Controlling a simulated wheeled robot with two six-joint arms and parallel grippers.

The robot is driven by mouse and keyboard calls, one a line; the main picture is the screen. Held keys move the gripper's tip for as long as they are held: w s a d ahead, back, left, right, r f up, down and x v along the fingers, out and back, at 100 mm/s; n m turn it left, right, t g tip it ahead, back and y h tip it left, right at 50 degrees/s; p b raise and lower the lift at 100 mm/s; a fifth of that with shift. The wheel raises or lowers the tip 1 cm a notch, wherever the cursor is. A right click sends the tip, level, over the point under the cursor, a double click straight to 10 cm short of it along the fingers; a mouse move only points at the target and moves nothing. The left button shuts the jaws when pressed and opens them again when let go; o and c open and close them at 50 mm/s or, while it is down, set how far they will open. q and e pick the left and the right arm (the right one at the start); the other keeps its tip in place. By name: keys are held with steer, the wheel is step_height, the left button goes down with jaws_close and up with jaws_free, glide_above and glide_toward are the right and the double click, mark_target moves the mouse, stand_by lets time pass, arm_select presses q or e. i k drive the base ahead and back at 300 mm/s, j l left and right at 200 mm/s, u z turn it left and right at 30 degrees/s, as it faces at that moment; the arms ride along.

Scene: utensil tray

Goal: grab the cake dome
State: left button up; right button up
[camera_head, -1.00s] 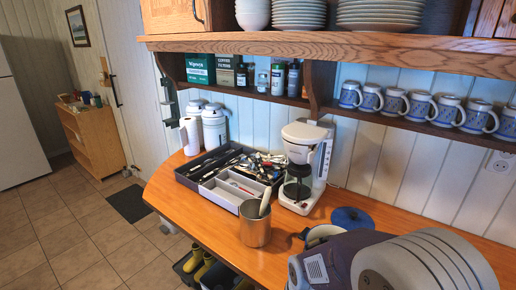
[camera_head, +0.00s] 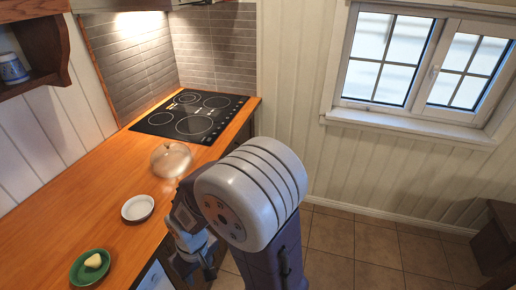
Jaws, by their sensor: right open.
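The cake dome (camera_head: 171,159) is a see-through, brownish glass dome with a small knob on top. It stands on the wooden counter, in front of the cooktop. My right gripper (camera_head: 203,262) hangs low beyond the counter's front edge, nearer to me and to the right of the dome. It is open and apart from the dome. My right arm's large grey link covers part of the counter edge just right of the dome. My left gripper is not in view.
A white oval dish (camera_head: 138,208) and a green plate (camera_head: 90,267) with a yellowish piece on it stand on the counter (camera_head: 88,200) nearer to me. A black cooktop (camera_head: 190,116) lies behind the dome.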

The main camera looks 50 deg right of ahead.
mark_target(172, 159)
steer(key=z, duration=0.95)
